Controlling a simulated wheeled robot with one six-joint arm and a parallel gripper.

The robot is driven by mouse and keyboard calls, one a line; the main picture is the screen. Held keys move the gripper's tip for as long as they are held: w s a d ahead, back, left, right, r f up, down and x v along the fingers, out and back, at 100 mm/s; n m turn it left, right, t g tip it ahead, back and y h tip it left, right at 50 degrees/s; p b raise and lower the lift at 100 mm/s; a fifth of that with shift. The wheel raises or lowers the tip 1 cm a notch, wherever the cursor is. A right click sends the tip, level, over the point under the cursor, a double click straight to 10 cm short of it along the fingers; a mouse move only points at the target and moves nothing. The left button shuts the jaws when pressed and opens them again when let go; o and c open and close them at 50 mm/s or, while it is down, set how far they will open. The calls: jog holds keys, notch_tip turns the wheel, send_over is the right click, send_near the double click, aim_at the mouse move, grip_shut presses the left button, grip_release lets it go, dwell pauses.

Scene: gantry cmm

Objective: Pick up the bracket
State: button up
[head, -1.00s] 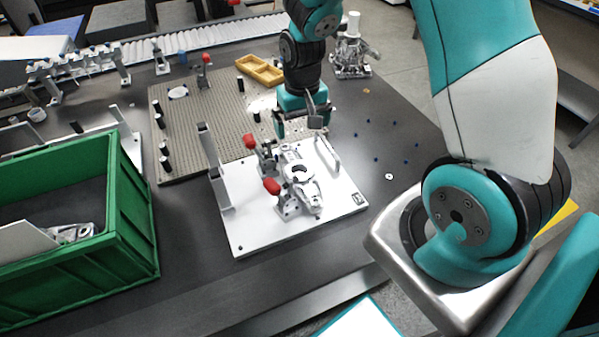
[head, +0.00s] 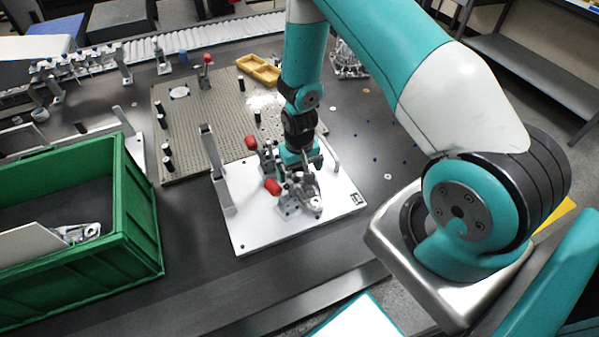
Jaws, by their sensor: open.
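The bracket (head: 308,197) is a grey metal part lying on the white fixture plate (head: 255,233), beside red-tipped toggle clamps. My gripper (head: 302,172) is directly over the far part of the bracket, low and close to it. The jaws are open, and part of the bracket is hidden behind them. I cannot tell whether the fingers touch the bracket. Another metal part (head: 82,233) lies in the green crate (head: 140,220) at the left.
Two red-handled clamps (head: 272,187) stand just left of the bracket, and a grey upright (head: 213,165) stands farther left. A perforated plate (head: 205,130) with black posts lies behind. A yellow tray (head: 258,70) sits at the back. The table in front of the fixture is clear.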

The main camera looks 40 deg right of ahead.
jog(key=shift+f, duration=0.5)
jog(key=c, duration=1.1)
jog(key=shift+c, duration=0.5)
jog(key=shift+r, duration=0.1)
